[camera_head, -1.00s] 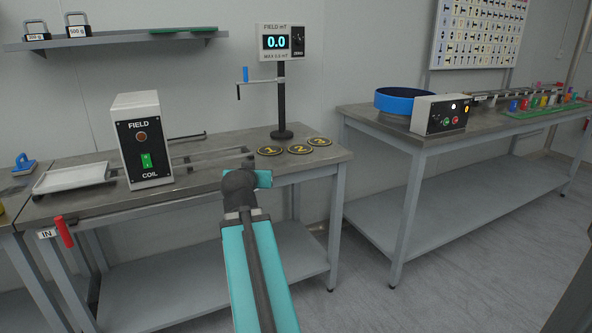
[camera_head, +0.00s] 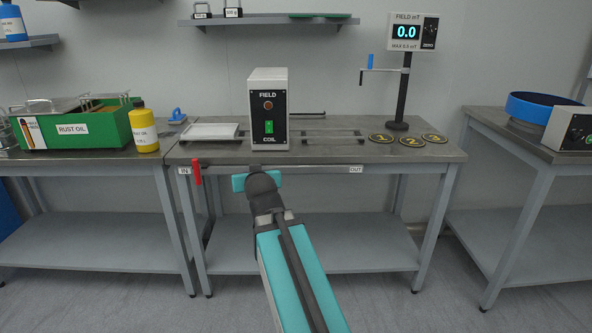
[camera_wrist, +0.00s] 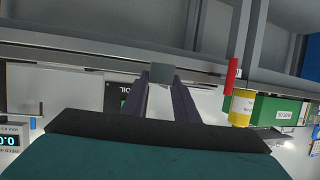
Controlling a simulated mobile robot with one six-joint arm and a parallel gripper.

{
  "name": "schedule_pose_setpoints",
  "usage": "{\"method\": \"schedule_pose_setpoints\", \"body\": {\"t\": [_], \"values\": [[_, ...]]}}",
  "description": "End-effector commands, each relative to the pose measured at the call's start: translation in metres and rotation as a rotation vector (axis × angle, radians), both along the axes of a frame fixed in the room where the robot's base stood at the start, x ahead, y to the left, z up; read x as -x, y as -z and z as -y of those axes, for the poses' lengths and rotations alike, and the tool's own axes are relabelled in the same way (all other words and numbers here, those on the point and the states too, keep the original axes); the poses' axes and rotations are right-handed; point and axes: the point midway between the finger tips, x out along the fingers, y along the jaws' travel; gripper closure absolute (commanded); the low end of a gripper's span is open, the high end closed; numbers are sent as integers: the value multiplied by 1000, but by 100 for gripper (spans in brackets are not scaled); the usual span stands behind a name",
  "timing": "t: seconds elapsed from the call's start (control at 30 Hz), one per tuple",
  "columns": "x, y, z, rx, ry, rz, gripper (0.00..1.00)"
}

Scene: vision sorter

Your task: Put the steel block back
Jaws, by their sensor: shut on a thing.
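In the wrist view a small grey steel block (camera_wrist: 162,73) sits at the tips of my two dark fingers. My gripper (camera_wrist: 163,86) is shut on it and holds it in the air. In the head view my own arm and wrist hide the block and the fingers. The arm reaches toward the front of the field coil bench (camera_head: 330,152), below the white FIELD COIL box (camera_head: 268,85).
A white tray (camera_head: 208,131) lies left of the coil box. Marked discs (camera_head: 407,138) lie by the meter stand (camera_head: 399,126). A red handle (camera_head: 197,172) sticks out at the bench's front. Left are a yellow bottle (camera_head: 143,135) and a green rust oil tank (camera_head: 100,132).

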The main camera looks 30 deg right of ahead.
Motion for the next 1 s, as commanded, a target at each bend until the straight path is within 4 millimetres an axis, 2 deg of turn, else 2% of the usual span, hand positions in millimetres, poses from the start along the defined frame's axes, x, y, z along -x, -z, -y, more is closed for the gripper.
{"method": "schedule_pose_setpoints", "body": {"t": [0.03,0.3,0.5,0.6,0.7,1.0], "values": [[-7,1,-19,0,-34,2,100],[-31,7,-116,1,-202,2,100],[-38,11,-176,0,-302,2,100],[-40,12,-195,0,-333,2,100],[-40,12,-205,0,-349,2,100],[-40,12,-207,0,-353,2,100]]}}
